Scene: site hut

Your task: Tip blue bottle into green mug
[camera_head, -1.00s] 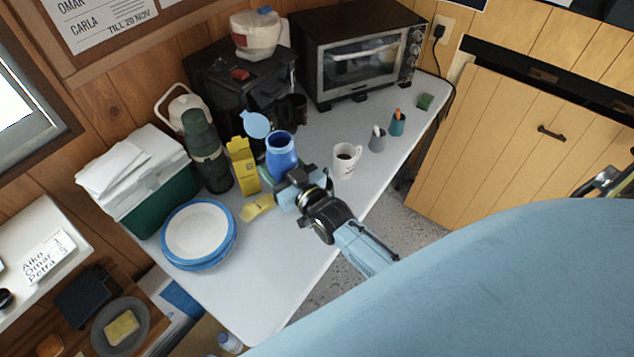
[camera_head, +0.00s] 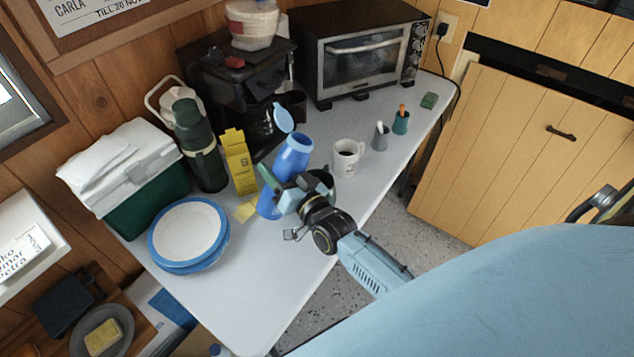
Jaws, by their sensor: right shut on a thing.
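The blue bottle (camera_head: 293,156) is in my right gripper (camera_head: 283,188), which is shut on it above the white table. The bottle leans, with its mouth up and to the right and its base (camera_head: 268,207) showing below the gripper. Its pale blue lid (camera_head: 284,117) hangs open beside the mouth. A white mug (camera_head: 347,157) with dark contents stands nearer, right of the bottle. My left gripper is not in view.
A yellow box (camera_head: 239,162), dark green flask (camera_head: 203,150) and coffee maker (camera_head: 230,77) stand left of and behind the bottle. A grey cup (camera_head: 381,138) stands beside the teal one. Blue-rimmed plates (camera_head: 188,235) lie front left. The table (camera_head: 245,300) is bare at the front.

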